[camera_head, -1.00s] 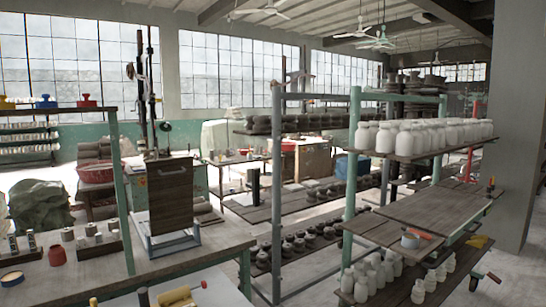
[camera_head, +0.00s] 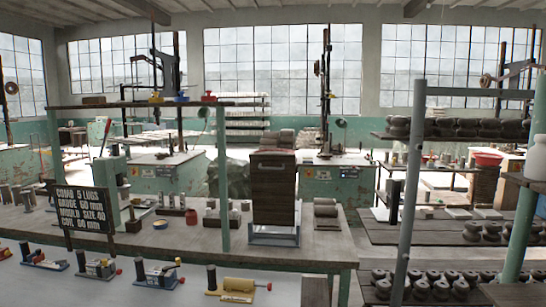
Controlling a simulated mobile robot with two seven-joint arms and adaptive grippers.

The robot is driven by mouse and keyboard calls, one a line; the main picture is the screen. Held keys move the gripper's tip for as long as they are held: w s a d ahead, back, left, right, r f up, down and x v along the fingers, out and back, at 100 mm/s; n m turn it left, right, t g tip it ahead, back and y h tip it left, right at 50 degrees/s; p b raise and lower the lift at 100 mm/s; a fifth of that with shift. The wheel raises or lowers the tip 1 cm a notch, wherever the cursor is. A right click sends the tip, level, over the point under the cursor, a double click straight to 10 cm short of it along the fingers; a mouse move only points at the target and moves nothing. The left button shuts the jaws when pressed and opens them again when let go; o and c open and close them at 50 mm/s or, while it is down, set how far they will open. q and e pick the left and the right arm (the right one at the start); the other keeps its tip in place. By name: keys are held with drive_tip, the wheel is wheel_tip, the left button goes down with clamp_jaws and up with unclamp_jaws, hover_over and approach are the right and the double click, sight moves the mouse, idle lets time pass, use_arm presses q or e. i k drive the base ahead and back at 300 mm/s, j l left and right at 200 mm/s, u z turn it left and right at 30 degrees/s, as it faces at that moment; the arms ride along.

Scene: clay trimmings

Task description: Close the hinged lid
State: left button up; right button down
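A dark brown wooden lid (camera_head: 274,188) stands upright, its face toward me, a little right of the middle in the head view. It rises from a low blue-grey frame or box (camera_head: 274,236) on the workbench. The lid has a small light mark near its top. The hinge and the inside of the box are too small to make out. Neither of my grippers shows in the view.
The workbench (camera_head: 190,238) holds small pots and metal cylinders left of the lid and a stack of clay pieces (camera_head: 326,212) right of it. A green post (camera_head: 222,180) rises left of the lid. A black lettered sign (camera_head: 84,208) stands at left. Shelving with a green post (camera_head: 522,215) is at right.

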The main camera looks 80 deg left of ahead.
sight(272, 176)
drive_tip(key=i+u, duration=0.15)
drive_tip(key=u, duration=0.35)
drive_tip(key=i+u, duration=0.2)
drive_tip(key=u, duration=0.3)
drive_tip(key=i+l+u, duration=0.15)
drive_tip(key=u, duration=0.35)
drive_tip(key=i+l+u, duration=0.1)
drive_tip(key=u, duration=0.4)
drive_tip(key=l, duration=0.1)
